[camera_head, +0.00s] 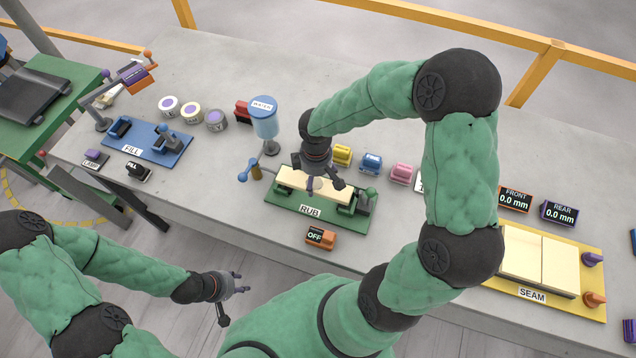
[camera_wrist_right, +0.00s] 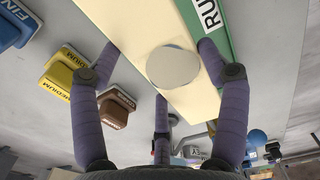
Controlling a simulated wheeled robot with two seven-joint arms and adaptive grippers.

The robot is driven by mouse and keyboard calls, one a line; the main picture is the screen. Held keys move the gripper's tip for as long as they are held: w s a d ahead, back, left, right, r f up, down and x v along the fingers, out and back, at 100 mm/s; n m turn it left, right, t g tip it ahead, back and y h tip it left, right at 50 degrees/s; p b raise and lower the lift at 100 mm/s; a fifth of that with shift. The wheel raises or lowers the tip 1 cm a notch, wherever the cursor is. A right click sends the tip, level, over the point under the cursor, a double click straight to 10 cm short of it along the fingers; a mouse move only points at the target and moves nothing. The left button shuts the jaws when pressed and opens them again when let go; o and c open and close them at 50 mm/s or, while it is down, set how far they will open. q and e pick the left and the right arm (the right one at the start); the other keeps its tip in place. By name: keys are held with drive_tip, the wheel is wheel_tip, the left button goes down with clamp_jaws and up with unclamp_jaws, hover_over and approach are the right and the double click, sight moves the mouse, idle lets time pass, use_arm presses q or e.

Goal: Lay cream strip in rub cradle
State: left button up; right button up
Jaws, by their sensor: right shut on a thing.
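The cream strip (camera_head: 292,178) is over the green rub cradle (camera_head: 286,212), lengthwise along it, near the green end blocks. I cannot tell whether it rests fully in the cradle. My right gripper (camera_head: 318,182) comes down from above and is shut on the strip. In the right wrist view its fingers stand around the cream strip (camera_wrist_right: 128,20), with a pale round disc (camera_wrist_right: 173,67) on it and the cradle's green edge (camera_wrist_right: 220,40) alongside. My left gripper (camera_head: 236,284) is empty, its fingers apart, off the table's front edge.
A blue water container (camera_head: 264,118) stands behind the cradle. Yellow (camera_head: 342,155), blue (camera_head: 371,163) and pink (camera_head: 401,173) blocks sit behind right. The blue fill station (camera_head: 150,143) is left; the yellow seam station (camera_head: 590,305) is right.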

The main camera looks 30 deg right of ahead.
sight(318, 179)
drive_tip(key=shift+d+f, duration=0.3)
drive_tip(key=shift+f, duration=0.1)
drive_tip(key=shift+f+b, duration=0.5)
drive_tip(key=shift+f, duration=1)
drive_tip(key=shift+f, duration=0.1)
drive_tip(key=o, duration=1.6)
drive_tip(key=shift+c, duration=0.2)
drive_tip(key=shift+r, duration=0.4)
wheel_tip(318, 179, up, 11)
drive_tip(key=p, duration=0.2)
drive_tip(key=shift+r+p, duration=0.2)
drive_tip(key=shift+p, duration=0.2)
